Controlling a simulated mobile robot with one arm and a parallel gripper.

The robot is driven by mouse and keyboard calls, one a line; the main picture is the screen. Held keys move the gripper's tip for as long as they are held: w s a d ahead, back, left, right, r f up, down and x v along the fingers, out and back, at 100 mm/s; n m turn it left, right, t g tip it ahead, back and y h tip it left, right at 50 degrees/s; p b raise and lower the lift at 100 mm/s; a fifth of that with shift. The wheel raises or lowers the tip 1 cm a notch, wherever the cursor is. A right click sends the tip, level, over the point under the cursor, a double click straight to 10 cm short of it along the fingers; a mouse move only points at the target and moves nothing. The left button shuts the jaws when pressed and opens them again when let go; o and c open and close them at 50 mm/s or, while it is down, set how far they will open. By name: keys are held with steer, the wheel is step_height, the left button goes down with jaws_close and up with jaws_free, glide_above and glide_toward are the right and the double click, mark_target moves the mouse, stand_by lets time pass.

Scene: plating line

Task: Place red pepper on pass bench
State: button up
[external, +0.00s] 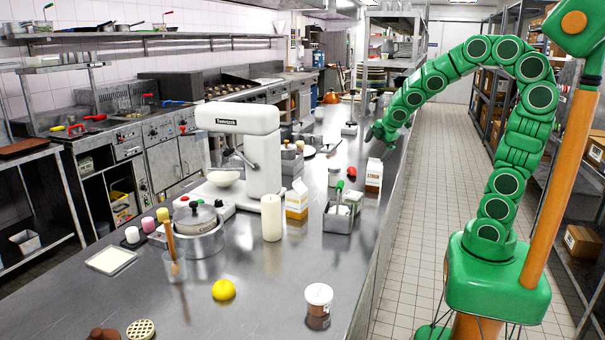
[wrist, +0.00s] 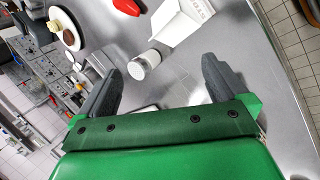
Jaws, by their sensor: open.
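A glossy red object that looks like the red pepper (wrist: 127,6) is cut by the top edge of the wrist view, left of a white carton. In the external view a small red item (external: 352,171), probably the same one, lies on the long steel bench (external: 262,318) just left of the carton. My gripper (external: 376,134) is above the bench's right edge, behind the carton. In the wrist view my gripper (wrist: 160,66) has its two dark fingers wide apart and nothing between them. I cannot tell which surface is the pass bench.
The white carton (wrist: 181,20) and a white-lidded jar (wrist: 143,66) show beyond my fingers. A plate (wrist: 54,13) with round items lies to their left. The carton (external: 373,176) stands near the bench edge. A stand mixer (external: 264,160) and a candle (external: 271,218) stand further left.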

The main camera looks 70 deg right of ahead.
steer(key=s+a+m+g+y, duration=0.2)
steer(key=s+a+m, duration=0.3)
steer(key=s+a, duration=0.5)
steer(key=s+a+f+m+g+y, duration=0.1)
steer(key=s+a+m+g, duration=0.3)
steer(key=s+a, duration=0.6)
steer(key=s+m+y, duration=0.1)
steer(key=s+m, duration=0.1)
steer(key=s, duration=0.3)
steer(key=shift+s+a+g, duration=0.3)
steer(key=shift+s+a, duration=0.05)
steer(key=shift+s, duration=0.05)
